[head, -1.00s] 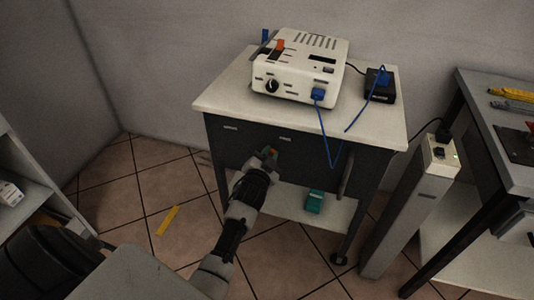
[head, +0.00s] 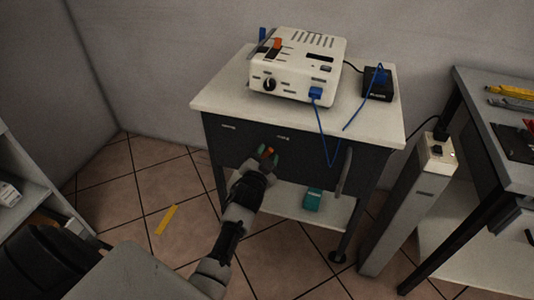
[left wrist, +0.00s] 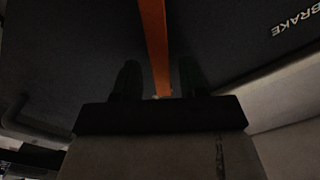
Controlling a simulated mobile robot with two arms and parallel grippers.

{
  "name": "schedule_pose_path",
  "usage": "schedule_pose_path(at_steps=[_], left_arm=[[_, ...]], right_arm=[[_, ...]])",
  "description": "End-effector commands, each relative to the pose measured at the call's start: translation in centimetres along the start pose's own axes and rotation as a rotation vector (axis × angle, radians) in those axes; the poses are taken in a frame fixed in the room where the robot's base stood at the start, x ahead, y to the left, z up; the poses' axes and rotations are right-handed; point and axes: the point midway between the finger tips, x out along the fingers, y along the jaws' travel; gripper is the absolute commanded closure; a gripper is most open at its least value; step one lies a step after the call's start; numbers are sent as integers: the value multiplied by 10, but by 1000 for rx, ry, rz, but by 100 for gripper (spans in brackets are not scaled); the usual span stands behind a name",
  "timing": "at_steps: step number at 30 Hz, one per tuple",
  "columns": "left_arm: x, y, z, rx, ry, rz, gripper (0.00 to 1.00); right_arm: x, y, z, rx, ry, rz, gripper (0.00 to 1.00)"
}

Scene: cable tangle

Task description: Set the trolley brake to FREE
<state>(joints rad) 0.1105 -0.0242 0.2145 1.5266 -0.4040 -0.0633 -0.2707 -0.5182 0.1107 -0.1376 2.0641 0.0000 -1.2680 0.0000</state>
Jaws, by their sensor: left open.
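The trolley (head: 222,98) has a pale top and a dark front panel. Its orange brake lever (head: 268,152) shows in the head view only as a small piece at my left gripper (head: 262,154). In the left wrist view the orange lever (left wrist: 155,45) runs down from the top edge, between the two dark fingers of my left gripper (left wrist: 160,80). The gripper is open, with a gap on both sides of the lever. A white BRAKE label (left wrist: 298,22) shows upside down at upper right. The FREE marking is not readable. My right gripper is not in view.
A white device (head: 297,68) with a blue cable (head: 323,132) hanging over the front stands on the trolley, beside a black box (head: 378,84). A teal box (head: 313,199) lies on the lower shelf. A grey post (head: 405,215) stands close on the right. Yellow tape (head: 166,219) marks the floor.

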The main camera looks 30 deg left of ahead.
Motion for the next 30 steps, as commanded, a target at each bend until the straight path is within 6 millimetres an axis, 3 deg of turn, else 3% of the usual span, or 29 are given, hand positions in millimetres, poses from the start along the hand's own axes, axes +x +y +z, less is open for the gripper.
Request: schedule_pose_path(at_steps=[9, 15, 30], left_arm=[[-63, 0, -1, 0, -2, 2, 57], [-91, 0, -1, 1, 0, 1, 57], [-98, 0, 0, 1, 0, 0, 57]], right_arm=[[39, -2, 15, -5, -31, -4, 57], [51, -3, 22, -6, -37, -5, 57], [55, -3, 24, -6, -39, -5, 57]])
